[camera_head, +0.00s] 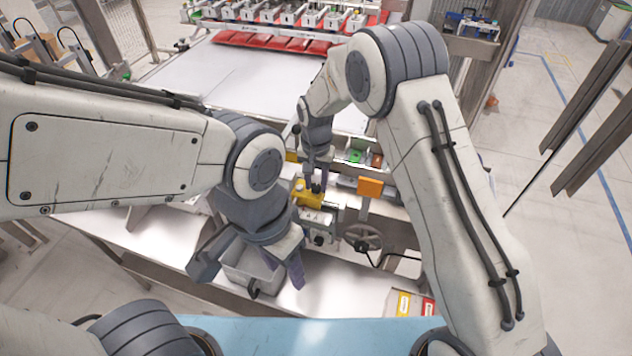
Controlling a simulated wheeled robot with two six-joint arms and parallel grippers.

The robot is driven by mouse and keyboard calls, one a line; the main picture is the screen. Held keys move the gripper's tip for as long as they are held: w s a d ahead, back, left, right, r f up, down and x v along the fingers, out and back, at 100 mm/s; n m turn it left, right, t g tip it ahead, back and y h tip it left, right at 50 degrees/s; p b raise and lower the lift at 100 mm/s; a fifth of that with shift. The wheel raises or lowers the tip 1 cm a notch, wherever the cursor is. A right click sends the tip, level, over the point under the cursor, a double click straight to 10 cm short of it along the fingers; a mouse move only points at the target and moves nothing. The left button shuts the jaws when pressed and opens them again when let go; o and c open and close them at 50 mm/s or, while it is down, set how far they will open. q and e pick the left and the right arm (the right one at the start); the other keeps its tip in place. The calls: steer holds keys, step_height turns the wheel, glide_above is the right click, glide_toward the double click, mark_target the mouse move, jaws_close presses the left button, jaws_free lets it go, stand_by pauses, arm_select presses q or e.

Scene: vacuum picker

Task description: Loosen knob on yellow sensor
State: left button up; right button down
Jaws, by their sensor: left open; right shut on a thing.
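The yellow sensor (307,199) sits on the machine in the middle of the head view. A small dark knob (316,188) shows at its top. My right gripper (317,178) reaches down from above and is shut at the knob; its fingertips are small and partly hidden by the arm. My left gripper (250,270) is open in front and to the left of the sensor, pointing down above a grey bin. It appears empty and apart from the sensor.
Red trays (270,40) line the back. The white surface (225,75) behind is clear.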

steer(key=n+b, duration=0.1)
steer(key=n, duration=0.2)
steer(key=shift+w, duration=0.1)
steer(key=n, duration=0.3)
steer(key=shift+n+b, duration=0.3)
steer(key=shift+n, duration=0.1)
steer(key=n, duration=0.4)
steer(key=shift+b, duration=0.35)
steer(key=n, duration=0.4)
steer(key=shift+a+r, duration=0.1)
steer(key=n+b, duration=0.1)
steer(key=n, duration=1)
steer(key=shift+n, duration=1.8)
